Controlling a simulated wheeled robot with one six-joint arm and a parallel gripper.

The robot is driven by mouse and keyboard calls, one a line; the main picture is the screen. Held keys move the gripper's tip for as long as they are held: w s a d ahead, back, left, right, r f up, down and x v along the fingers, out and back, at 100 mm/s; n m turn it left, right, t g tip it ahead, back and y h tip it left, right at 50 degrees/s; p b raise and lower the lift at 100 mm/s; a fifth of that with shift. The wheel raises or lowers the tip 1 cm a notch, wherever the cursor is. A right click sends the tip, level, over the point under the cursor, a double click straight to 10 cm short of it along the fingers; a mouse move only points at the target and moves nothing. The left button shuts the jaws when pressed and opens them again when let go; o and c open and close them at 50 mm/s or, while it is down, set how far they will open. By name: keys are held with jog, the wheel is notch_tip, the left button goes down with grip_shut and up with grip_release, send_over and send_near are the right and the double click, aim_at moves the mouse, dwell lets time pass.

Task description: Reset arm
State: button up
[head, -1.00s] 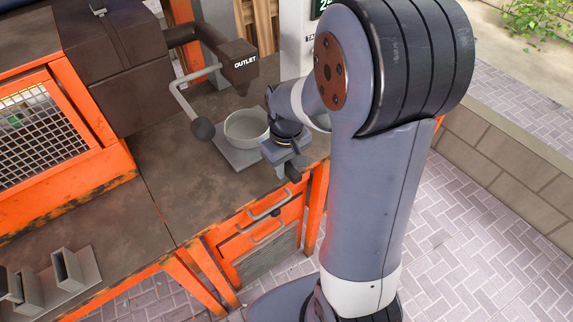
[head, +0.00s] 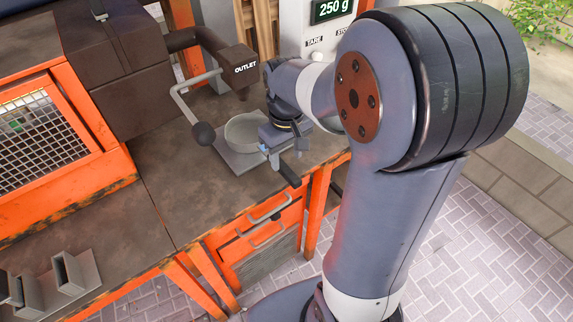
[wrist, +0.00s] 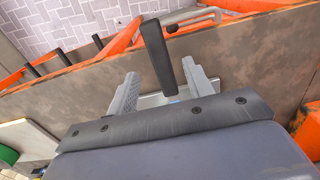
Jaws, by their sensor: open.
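My gripper (head: 285,150) is open above the front right of the workbench, beside the grey bowl (head: 241,131). The bowl sits on a light grey plate under the outlet, and my gripper hides part of its right side. In the wrist view my two grey fingers (wrist: 160,88) stand apart. A dark bar (wrist: 157,55), which looks like a handle, shows between and beyond them, with no finger seen pressing on it. Its dark end (head: 289,175) also shows below my gripper in the head view. Whether it joins the bowl is hidden.
A display (head: 331,9) behind reads 250 g. A grey slotted holder (head: 70,280) is at lower left. The middle bench top is clear.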

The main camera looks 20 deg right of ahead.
aim_at(287, 170)
jog(key=shift+r, duration=2.4)
jog(key=shift+f, duration=0.15)
notch_tip(287, 170, down, 10)
jog(key=shift+f, duration=0.15)
notch_tip(287, 170, up, 2)
jog(key=shift+r+p, duration=0.15)
jog(key=shift+p, duration=0.65)
jog(key=shift+s+r, duration=0.2)
jog(key=shift+s+d+f, duration=0.1)
jog(key=shift+s+d, duration=0.1)
jog(key=shift+s, duration=0.25)
